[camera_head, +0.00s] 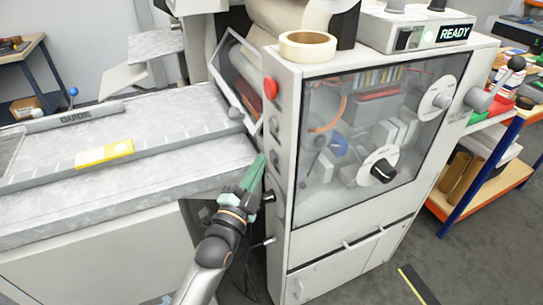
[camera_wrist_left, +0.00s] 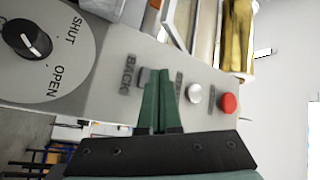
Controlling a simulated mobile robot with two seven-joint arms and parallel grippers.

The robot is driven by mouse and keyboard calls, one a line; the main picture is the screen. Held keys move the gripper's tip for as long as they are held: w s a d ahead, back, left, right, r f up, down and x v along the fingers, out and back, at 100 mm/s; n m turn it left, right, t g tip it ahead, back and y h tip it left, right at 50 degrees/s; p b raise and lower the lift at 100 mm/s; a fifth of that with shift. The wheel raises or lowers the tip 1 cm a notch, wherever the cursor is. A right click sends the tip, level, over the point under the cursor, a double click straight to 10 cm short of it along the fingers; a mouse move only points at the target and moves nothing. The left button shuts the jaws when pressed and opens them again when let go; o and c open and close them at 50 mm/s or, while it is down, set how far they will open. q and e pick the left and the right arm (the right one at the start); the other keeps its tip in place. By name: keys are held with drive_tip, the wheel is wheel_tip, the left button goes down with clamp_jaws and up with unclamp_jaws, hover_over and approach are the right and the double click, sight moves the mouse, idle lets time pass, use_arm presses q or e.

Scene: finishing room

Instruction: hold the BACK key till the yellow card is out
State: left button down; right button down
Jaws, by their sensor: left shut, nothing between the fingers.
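A yellow card (camera_head: 104,153) with a paler patch lies flat on the grey feed table, left of the machine. My left gripper (camera_head: 259,160) is shut and empty, with its green fingers up against or just in front of the narrow key panel. In the left wrist view its fingertips (camera_wrist_left: 162,84) are right beside a dark grey key (camera_wrist_left: 143,77) by the label BACK (camera_wrist_left: 128,75). The fingers partly hide this key, and I cannot tell whether they touch it. My right gripper is not in view.
A silver button (camera_wrist_left: 194,93) and a red button (camera_wrist_left: 228,103) sit farther along the panel. A SHUT/OPEN knob (camera_wrist_left: 27,40) is at the other end. The machine display (camera_head: 453,33) reads READY.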

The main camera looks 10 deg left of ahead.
use_arm(q)
drive_tip(key=shift+s+a+p, duration=0.5)
drive_tip(key=shift+s+a, duration=0.2)
drive_tip(key=shift+a, duration=0.35)
drive_tip(key=shift+s+a+p, duration=0.45)
drive_tip(key=shift+s+a, duration=0.25)
drive_tip(key=shift+a, duration=0.35)
